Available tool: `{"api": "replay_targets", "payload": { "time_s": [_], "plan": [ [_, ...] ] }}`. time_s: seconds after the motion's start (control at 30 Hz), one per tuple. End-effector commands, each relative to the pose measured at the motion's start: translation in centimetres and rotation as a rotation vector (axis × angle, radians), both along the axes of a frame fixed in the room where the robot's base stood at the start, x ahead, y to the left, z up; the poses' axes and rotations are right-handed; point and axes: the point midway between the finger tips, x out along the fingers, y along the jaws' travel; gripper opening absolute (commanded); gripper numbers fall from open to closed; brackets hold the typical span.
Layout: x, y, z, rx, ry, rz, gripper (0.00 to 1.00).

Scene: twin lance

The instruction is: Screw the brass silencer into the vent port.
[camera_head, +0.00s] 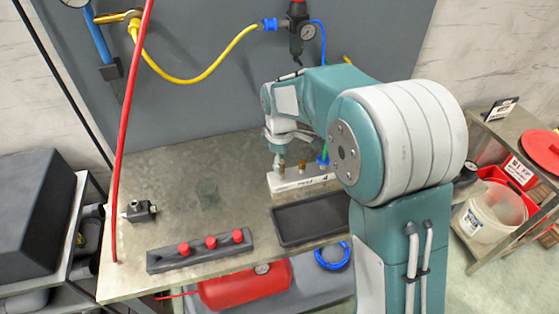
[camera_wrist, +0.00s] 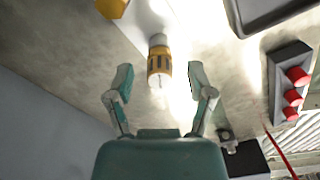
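A brass silencer (camera_wrist: 159,64) with dark slots and a grey end shows in the wrist view, between the fingers of my gripper (camera_wrist: 159,82). The fingers are apart, with a visible gap on each side of the brass part. In the head view my gripper (camera_head: 280,160) points down over the left end of the white block (camera_head: 290,187) on the bench. A brass fitting (camera_head: 302,167) stands on this block, and a blue fitting stands to its right. I cannot make out the vent port; the arm and glare hide part of the block.
A dark empty tray (camera_head: 310,218) lies in front of the block. A dark rack (camera_head: 200,250) with red knobs is at the bench's front, and a small metal valve (camera_head: 138,211) is at left. A red hose (camera_head: 131,110) hangs at left. The bench middle is clear.

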Motion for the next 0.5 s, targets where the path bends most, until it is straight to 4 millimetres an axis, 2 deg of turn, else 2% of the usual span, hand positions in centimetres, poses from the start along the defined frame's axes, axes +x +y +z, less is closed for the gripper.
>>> {"api": "replay_targets", "payload": {
  "time_s": [0.27,0.37,0.5],
  "plan": [
    [0.0,0.0,0.3,0.0,-0.001,0.0,0.7],
    [0.1,0.0,1.3,0.0,-0.002,0.0,0.7],
    [0.1,0.1,4.1,0.001,-0.004,0.0,0.7]
  ]
}}
